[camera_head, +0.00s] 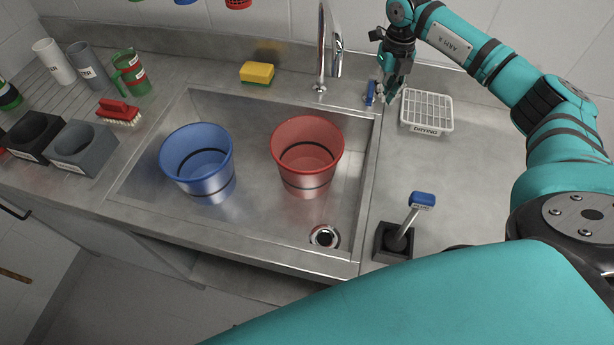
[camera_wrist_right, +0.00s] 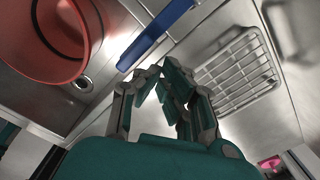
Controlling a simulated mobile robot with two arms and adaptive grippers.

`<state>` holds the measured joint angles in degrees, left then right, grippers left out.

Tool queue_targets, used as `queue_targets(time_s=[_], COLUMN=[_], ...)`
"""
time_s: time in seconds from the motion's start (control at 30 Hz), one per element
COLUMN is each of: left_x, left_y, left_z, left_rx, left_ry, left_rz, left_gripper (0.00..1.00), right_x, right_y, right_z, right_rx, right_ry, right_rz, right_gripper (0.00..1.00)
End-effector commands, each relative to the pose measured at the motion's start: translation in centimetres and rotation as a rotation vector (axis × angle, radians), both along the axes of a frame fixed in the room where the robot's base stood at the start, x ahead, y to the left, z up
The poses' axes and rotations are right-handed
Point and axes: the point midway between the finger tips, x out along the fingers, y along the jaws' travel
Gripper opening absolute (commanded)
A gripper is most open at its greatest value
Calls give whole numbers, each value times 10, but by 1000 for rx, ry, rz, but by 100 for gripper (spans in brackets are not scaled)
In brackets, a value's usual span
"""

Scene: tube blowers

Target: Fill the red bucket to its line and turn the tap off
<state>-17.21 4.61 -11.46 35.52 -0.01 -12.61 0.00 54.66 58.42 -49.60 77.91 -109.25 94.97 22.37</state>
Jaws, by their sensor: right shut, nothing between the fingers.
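The red bucket (camera_head: 307,175) stands upright in the sink, with a dark line around its inside. It also shows in the right wrist view (camera_wrist_right: 50,65). I cannot tell whether it holds water. The tap (camera_head: 322,50) rises behind the sink, its spout toward the red bucket; no stream is visible. A blue handle (camera_head: 371,93) sits at the sink's back right corner and shows large in the right wrist view (camera_wrist_right: 155,36). My right gripper (camera_head: 388,92) is shut and empty just right of the blue handle. My left gripper is not in view.
A blue bucket (camera_head: 205,182) stands left of the red one. A drying rack (camera_head: 427,112) lies right of my right gripper. A black base with a blue-topped stick (camera_head: 395,240) stands at front right. A sponge (camera_head: 257,73), brush (camera_head: 118,112) and several cups are left and behind.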

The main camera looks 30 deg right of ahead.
Motion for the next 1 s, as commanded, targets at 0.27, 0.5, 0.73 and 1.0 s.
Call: queue_targets(time_s=[0.27, 0.5, 0.73, 1.0], left_x=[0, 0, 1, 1], left_y=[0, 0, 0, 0], left_z=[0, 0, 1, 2], left_rx=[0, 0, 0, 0], left_ry=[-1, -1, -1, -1], left_rz=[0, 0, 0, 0], left_gripper=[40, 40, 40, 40], right_x=[0, 3, 8, 13], right_y=[0, 4, 9, 15], right_z=[-1, -1, -1, 0], right_rx=[0, 0, 1, 1], right_ry=[0, 0, 0, 0], right_rz=[0, 1, 1, 0], right_gripper=[0, 0, 0, 0])
